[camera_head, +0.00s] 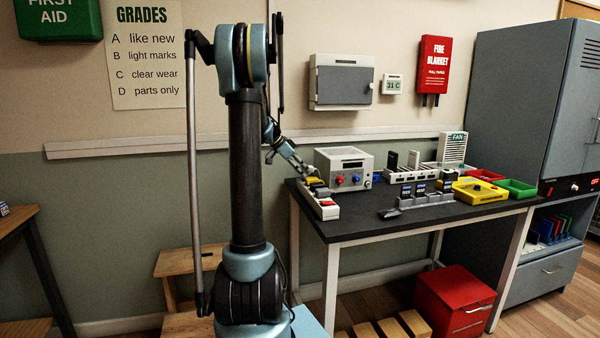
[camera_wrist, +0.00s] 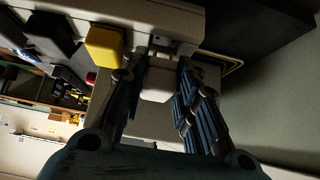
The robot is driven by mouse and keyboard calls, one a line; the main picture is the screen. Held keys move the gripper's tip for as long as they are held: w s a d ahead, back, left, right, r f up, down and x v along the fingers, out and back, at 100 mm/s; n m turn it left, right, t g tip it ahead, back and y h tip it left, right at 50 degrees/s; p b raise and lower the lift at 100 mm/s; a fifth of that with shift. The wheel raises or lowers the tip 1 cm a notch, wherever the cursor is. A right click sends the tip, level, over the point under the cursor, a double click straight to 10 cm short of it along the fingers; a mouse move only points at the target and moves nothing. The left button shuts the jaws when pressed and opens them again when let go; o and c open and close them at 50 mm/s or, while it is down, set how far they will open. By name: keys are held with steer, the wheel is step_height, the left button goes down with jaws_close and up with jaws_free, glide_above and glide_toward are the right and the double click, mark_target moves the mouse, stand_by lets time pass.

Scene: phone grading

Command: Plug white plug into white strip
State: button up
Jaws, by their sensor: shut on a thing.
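The white strip (camera_head: 325,210) lies at the left end of the dark table, and its pale body crosses the top of the wrist view (camera_wrist: 185,20). A yellow plug (camera_wrist: 105,46) and a black plug (camera_wrist: 50,34) sit along it. My gripper (camera_wrist: 160,85) is shut on the white plug (camera_wrist: 157,82), which shows between the two fingers. The plug's far end is right at the strip's side, to the right of the yellow plug. I cannot tell whether its prongs are in a socket. In the head view my gripper (camera_head: 312,176) is above the strip's far end, and the white plug cannot be made out.
A white power supply box (camera_head: 344,170) with red and blue knobs stands just right of the strip. A grey rack (camera_head: 425,199), a yellow tray (camera_head: 480,191) and red and green bins are further right. Bare dark tabletop (camera_head: 360,222) lies in front.

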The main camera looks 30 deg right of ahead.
steer(key=shift+f, duration=0.75)
stand_by(0.5)
steer(key=o, duration=1.2)
steer(key=shift+v, duration=4)
steer(key=shift+a, duration=0.1)
